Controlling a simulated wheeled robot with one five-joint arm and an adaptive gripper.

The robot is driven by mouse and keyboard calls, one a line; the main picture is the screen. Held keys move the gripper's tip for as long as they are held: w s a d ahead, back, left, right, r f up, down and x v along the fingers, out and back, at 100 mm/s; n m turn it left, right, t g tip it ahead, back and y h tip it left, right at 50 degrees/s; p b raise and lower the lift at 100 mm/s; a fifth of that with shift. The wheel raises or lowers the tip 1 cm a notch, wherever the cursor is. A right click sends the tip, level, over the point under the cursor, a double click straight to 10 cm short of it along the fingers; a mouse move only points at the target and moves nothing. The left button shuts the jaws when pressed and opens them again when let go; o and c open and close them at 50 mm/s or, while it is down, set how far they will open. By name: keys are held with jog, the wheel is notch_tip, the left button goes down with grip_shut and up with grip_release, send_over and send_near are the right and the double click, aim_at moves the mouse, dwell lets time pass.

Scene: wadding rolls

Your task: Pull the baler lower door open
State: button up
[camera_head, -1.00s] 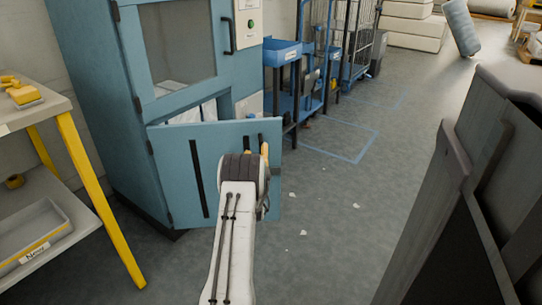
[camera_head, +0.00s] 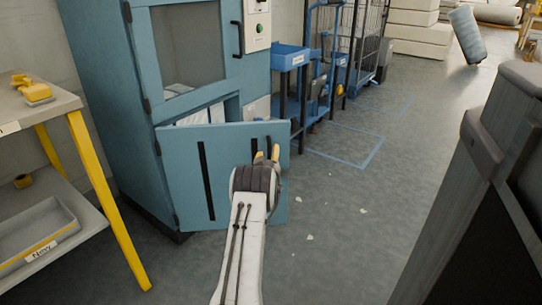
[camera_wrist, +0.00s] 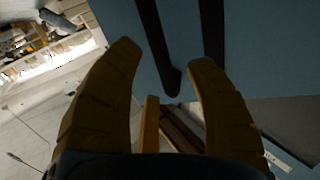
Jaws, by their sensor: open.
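The baler (camera_head: 100,90) is a tall blue cabinet at the left. Its blue lower door (camera_head: 228,185) is hinged at the left and stands swung out partway, with an opening showing above it. A long dark strip (camera_head: 206,180) runs down the door, and shorter dark bars are near its right edge. My gripper (camera_head: 266,153) is at the door's right part, partly hidden by my arm. In the wrist view, my open yellow-brown fingers (camera_wrist: 168,70) stand before the blue door (camera_wrist: 185,25). The end of a dark bar (camera_wrist: 158,45) shows between them; contact is unclear.
A shelf table (camera_head: 50,105) with yellow legs stands at the left. Blue carts (camera_head: 290,60) stand behind the door to the right. A large dark grey object (camera_head: 470,190) fills the right side. Grey floor (camera_head: 340,215) between them is clear except for small white scraps.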

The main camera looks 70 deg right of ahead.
jog(key=shift+b+x, duration=0.35)
jog(key=shift+x, duration=0.9)
jog(key=shift+o, duration=0.3)
grip_shut()
